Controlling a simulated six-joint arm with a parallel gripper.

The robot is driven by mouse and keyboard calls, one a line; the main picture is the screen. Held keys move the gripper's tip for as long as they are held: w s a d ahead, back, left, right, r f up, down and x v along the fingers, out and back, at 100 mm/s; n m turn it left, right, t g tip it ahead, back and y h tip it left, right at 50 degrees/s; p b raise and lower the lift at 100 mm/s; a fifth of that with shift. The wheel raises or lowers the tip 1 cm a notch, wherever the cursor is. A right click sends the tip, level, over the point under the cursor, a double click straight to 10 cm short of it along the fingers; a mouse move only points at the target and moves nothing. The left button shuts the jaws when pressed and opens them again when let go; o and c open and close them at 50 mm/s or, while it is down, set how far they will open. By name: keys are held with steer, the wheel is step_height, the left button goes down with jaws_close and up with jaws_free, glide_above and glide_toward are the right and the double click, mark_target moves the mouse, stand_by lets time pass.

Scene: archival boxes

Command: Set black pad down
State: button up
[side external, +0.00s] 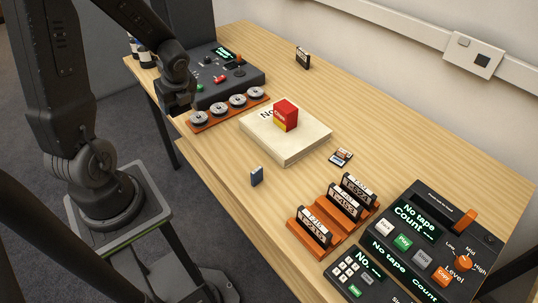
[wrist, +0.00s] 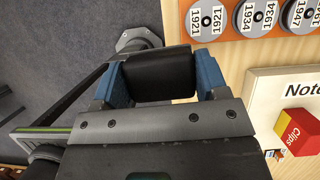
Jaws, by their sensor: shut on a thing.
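In the wrist view, the black pad (wrist: 160,76) sits between the two blue fingers of my gripper (wrist: 160,84). My gripper is shut on it, with a finger against each side. The pad shows near the front edge of the wooden table, with grey floor behind its left part. In the side external view, my gripper (side external: 179,104) is at the table's front left, beside the orange reel rack (side external: 203,125). The pad cannot be told apart from the dark gripper there, and its height above the table is unclear.
A pale box (side external: 290,152) carries a red clips box (side external: 286,114). A dark control console (side external: 232,78) stands behind the reel rack. A tape rack (side external: 326,222) and tape console (side external: 432,241) are at right.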

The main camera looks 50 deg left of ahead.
steer(key=w+d+f+m+t, duration=0.1)
steer(key=w+d+m+t, duration=0.1)
steer(key=w+d+m, duration=0.55)
steer(key=m+t+h, duration=0.3)
steer(key=m+h, duration=0.1)
steer(key=m, duration=0.7)
glide_above(303, 184)
steer(key=s, duration=0.1)
steer(key=f, duration=0.2)
step_height(303, 184, down, 3)
steer(key=shift+f, duration=2.35)
steer(key=shift+f, duration=0.15)
steer(key=o, duration=0.9)
